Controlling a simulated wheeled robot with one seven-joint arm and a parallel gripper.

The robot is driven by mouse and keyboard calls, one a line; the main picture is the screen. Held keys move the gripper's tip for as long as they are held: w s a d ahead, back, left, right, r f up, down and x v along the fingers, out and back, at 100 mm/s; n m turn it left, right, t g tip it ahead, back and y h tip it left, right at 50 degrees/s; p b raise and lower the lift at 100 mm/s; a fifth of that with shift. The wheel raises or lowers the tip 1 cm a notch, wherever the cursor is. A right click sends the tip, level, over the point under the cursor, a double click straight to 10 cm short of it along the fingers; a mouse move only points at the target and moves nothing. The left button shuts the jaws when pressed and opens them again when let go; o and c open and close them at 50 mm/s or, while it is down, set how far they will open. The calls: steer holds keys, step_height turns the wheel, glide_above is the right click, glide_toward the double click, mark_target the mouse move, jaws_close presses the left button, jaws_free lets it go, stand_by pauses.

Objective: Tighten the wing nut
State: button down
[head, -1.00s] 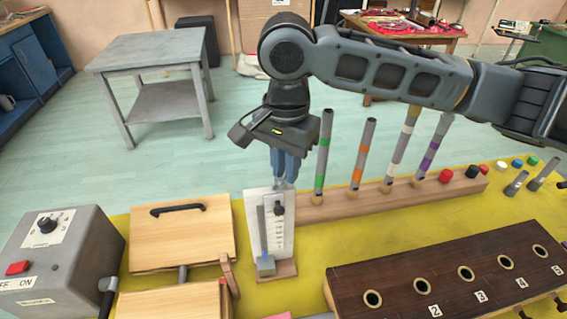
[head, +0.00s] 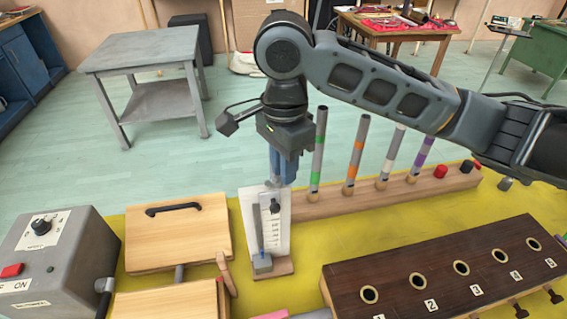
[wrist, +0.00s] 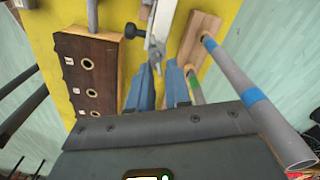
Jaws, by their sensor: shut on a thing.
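A white scale panel (head: 281,236) stands upright on a small wooden base near the table's far edge. A dark knob (head: 275,206) sits on its face, and a grey block is at its foot. The wing nut (wrist: 157,69) is a small grey metal piece at the panel's top end. It lies between my fingertips in the wrist view; in the head view the fingers mostly hide it. My gripper (head: 277,184) points down with its blue fingers at the top of the panel, shut on the wing nut. The gripper also shows in the wrist view (wrist: 157,78).
Upright banded tubes (head: 319,150) stand in a wooden rail (head: 335,203) close to the right of my gripper. A dark block with numbered holes (head: 400,268) is in front right. A wooden box (head: 178,236) and a grey control box (head: 60,262) are on the left.

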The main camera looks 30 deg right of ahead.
steer(key=c, duration=1.5)
jaws_free()
steer(key=shift+s+m, duration=0.1)
steer(key=shift+m, duration=0.4)
steer(key=o, duration=0.5)
steer(key=shift+r, duration=3.9)
